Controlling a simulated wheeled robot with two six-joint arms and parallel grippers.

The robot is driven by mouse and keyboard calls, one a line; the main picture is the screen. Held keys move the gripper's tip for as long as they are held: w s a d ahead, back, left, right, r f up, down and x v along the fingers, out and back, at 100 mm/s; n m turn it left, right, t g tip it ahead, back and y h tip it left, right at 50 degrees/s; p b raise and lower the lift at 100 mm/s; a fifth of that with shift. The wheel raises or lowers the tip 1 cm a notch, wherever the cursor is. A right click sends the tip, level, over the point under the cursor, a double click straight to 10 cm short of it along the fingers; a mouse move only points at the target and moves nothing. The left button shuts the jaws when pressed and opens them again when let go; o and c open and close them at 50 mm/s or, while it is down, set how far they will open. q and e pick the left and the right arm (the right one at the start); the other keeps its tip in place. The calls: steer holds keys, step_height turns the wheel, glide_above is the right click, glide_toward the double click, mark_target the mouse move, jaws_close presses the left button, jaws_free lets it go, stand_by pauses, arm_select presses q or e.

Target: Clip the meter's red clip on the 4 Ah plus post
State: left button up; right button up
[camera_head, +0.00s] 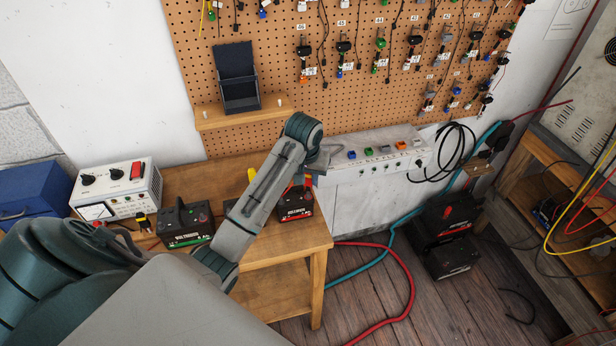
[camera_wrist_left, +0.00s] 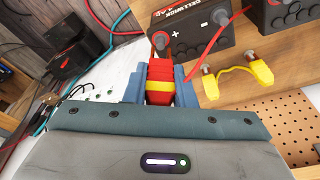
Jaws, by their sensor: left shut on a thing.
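My left gripper (camera_head: 310,180) is above the right-hand end of the wooden bench, at a black battery with a red label (camera_head: 295,212). In the left wrist view, its blue fingers (camera_wrist_left: 160,88) are shut on the red clip (camera_wrist_left: 160,74), which has a yellow band. The clip's tip is at the near edge of a black battery (camera_wrist_left: 195,30) marked with a plus. I cannot tell whether it grips the post. A red lead (camera_wrist_left: 212,38) crosses that battery. The meter (camera_head: 125,190) stands at the bench's left. The Ah figures are unreadable. My right gripper is not in view.
Another black battery (camera_head: 185,225) with a green label stands between the meter and the red-labelled one. A yellow piece (camera_wrist_left: 250,78) lies beside the clip in the wrist view. A blue box (camera_head: 30,192) is at far left. Cables (camera_head: 405,275) run over the floor.

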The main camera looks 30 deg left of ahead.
mark_target(294, 202)
arm_select(q)
steer(key=shift+f, duration=1.25)
steer(key=o, duration=0.8)
